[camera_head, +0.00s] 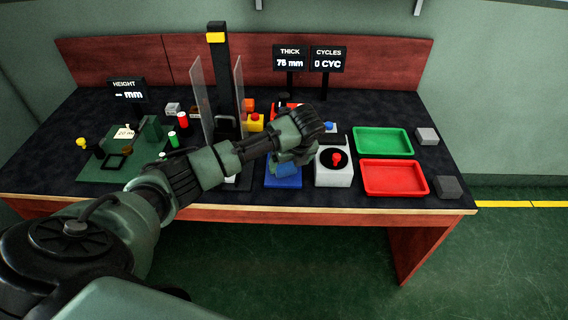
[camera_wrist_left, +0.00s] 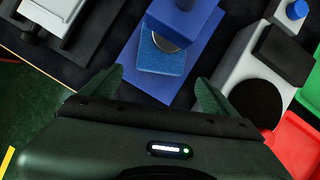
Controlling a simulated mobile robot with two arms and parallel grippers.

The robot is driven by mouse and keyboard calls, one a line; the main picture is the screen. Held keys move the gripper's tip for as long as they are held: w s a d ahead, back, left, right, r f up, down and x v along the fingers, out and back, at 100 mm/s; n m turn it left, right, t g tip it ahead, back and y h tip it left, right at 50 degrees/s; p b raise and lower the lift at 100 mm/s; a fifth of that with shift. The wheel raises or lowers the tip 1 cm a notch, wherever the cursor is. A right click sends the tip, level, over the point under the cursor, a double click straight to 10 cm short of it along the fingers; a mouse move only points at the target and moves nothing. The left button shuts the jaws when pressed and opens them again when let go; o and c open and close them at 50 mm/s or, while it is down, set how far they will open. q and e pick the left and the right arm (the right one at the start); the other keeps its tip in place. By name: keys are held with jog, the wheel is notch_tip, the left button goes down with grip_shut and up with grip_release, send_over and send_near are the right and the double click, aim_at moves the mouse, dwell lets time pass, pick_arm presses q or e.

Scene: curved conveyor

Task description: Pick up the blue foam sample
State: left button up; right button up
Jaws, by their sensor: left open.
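The blue foam sample (camera_wrist_left: 162,58) is a speckled light-blue block in the left wrist view. It sits on the blue base of a thickness gauge (camera_wrist_left: 134,66), under a round metal foot (camera_wrist_left: 165,40) that covers part of its top. My left gripper (camera_wrist_left: 160,77) is open, its two green fingers spread wide to either side of the foam's near edge; contact cannot be seen. In the head view my left gripper (camera_head: 292,158) hangs over the blue base (camera_head: 283,182) and mostly hides the foam. My right gripper is not in view.
Right of the gauge stands a white box with a black disc and red knob (camera_head: 337,160). Beyond it lie a green tray (camera_head: 383,141) and a red tray (camera_head: 394,178). Left is a tall column (camera_head: 218,70) with clear panels. The THICK display (camera_head: 290,58) reads 75 mm.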

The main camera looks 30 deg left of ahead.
aim_at(287, 167)
pick_arm(q)
jog(key=x, duration=0.4)
jog(key=shift+w+a, duration=0.1)
jog(key=shift+a, duration=0.05)
jog(key=c, duration=1.3)
jog(key=shift+c, duration=1.2)
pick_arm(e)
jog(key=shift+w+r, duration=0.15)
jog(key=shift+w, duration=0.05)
pick_arm(q)
jog(key=shift+r, duration=0.1)
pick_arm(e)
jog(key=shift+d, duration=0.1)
